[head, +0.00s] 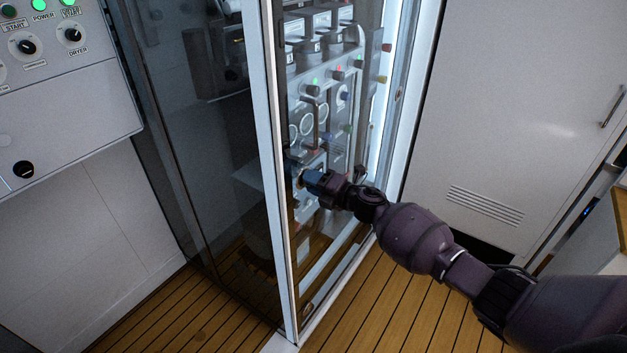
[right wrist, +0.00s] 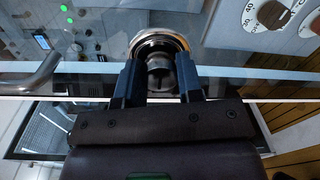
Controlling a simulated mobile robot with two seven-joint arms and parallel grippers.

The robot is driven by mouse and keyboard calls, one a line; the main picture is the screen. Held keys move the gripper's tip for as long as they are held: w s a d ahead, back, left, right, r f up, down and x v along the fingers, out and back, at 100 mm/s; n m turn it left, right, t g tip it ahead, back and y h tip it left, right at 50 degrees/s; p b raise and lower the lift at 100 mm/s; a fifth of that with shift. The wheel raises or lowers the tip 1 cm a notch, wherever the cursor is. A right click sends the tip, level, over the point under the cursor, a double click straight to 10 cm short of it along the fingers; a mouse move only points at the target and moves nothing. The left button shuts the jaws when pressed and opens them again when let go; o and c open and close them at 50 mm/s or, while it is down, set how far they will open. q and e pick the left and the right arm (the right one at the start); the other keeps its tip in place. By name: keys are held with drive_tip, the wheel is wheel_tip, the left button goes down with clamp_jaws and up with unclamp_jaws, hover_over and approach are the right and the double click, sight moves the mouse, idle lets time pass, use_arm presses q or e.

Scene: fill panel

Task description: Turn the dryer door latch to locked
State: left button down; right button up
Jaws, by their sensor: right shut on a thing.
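The glass dryer door (head: 264,110) with a pale frame stands in the middle of the head view. Its latch (right wrist: 160,42) is a round metal ring with a dark knob in the middle, in the right wrist view. My right gripper (head: 312,180) reaches in from the right at the door. In the right wrist view its two fingers (right wrist: 158,68) are on either side of the latch knob, shut on it. In the head view the fingers mostly hide the latch. I cannot tell the latch's turn angle. My left gripper is not in view.
A vertical metal bar handle (head: 316,122) is on the door above my gripper; it also shows in the right wrist view (right wrist: 36,76). A control panel (head: 60,90) with dials and green lights is at the left. A white cabinet (head: 520,110) stands at the right. The wooden floor (head: 375,310) is clear.

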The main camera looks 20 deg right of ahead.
idle(0.4)
drive_tip(key=o, duration=0.9)
drive_tip(key=v, duration=1)
drive_tip(key=shift+s+d, duration=0.2)
drive_tip(key=shift+s, duration=0.1)
